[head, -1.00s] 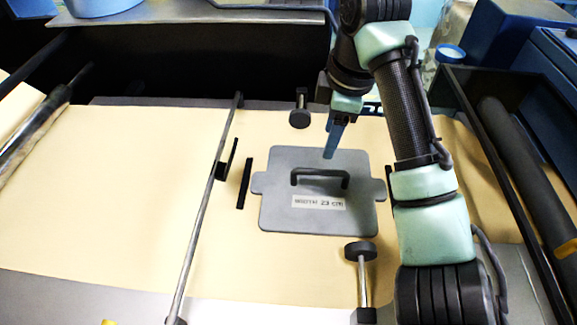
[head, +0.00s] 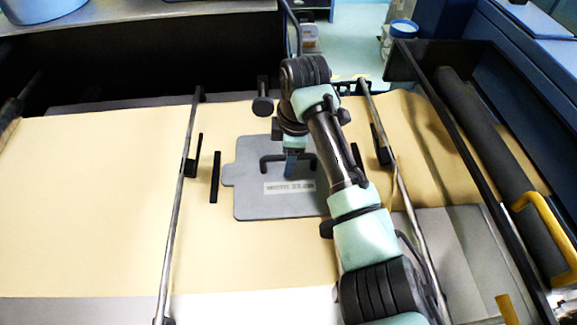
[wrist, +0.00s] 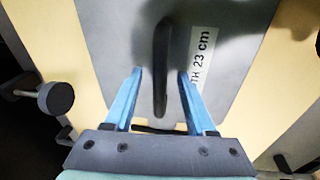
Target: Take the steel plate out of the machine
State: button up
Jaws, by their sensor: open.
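The grey steel plate (head: 262,200) lies flat on the tan paper web, with a dark bar handle (head: 271,160) and a white label on its top. In the wrist view the plate (wrist: 110,40) fills the middle, and its handle (wrist: 161,65) runs between the two blue fingers. My gripper (wrist: 160,72) is open, with one finger on each side of the handle and a gap to it on both sides. In the head view my gripper (head: 291,172) is over the plate at the handle, and my arm hides the plate's right part. The fingertips' height above the plate is unclear.
Tan kraft paper (head: 90,190) spreads left of the plate. Thin rails (head: 178,200) cross the bed on both sides. A round black knob (head: 262,106) stands behind the plate, and it shows in the wrist view (wrist: 55,98). A dark roller (head: 500,170) and yellow handle (head: 543,225) are at right.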

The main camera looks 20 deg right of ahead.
jog(key=shift+f, duration=0.1)
grip_shut()
dwell(1.2)
jog(key=shift+w, duration=0.15)
